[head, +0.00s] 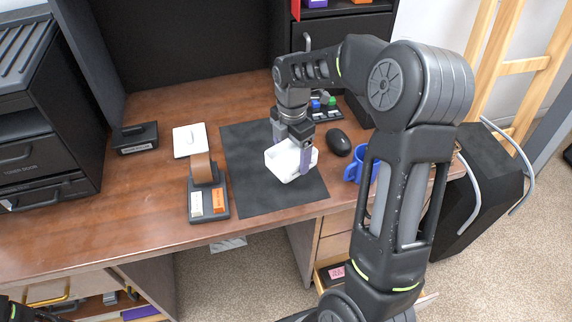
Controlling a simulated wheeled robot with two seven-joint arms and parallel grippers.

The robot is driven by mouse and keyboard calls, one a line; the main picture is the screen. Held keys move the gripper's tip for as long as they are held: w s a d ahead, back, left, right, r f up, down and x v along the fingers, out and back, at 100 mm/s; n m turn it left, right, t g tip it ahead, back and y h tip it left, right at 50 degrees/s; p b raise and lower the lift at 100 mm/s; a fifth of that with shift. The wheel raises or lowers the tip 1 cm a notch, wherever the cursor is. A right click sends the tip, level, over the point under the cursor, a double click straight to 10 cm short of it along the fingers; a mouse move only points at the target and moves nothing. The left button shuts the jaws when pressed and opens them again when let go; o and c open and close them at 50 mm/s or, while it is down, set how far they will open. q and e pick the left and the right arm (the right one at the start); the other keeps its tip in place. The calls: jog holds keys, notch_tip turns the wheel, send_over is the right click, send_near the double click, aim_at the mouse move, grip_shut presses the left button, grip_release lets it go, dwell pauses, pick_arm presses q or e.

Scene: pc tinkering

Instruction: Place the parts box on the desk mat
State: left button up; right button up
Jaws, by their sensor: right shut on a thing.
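The parts box, a small white open-topped box (287,163), is at the right-middle of the black desk mat (262,197), within the mat's outline. I cannot tell whether its base touches the mat or is just above it. My right gripper (306,159) reaches down from above and is shut on the box's right wall. The box looks roughly level; its inside is partly hidden by the gripper. My left gripper is not in view.
A tape dispenser-like holder (208,203) stands at the mat's left edge. A white lid-like square (190,140) and a black box (135,138) lie farther left. A black mouse (339,142) and a blue mug (354,171) are to the right. The mat's front is clear.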

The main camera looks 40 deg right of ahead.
aim_at(291, 164)
jog(key=shift+f, duration=1.05)
jog(key=shift+f, duration=1.9)
jog(key=shift+f, duration=0.2)
jog(key=o, duration=1.5)
jog(key=shift+r, duration=0.1)
notch_tip(291, 164, up, 12)
jog(key=shift+r, duration=0.15)
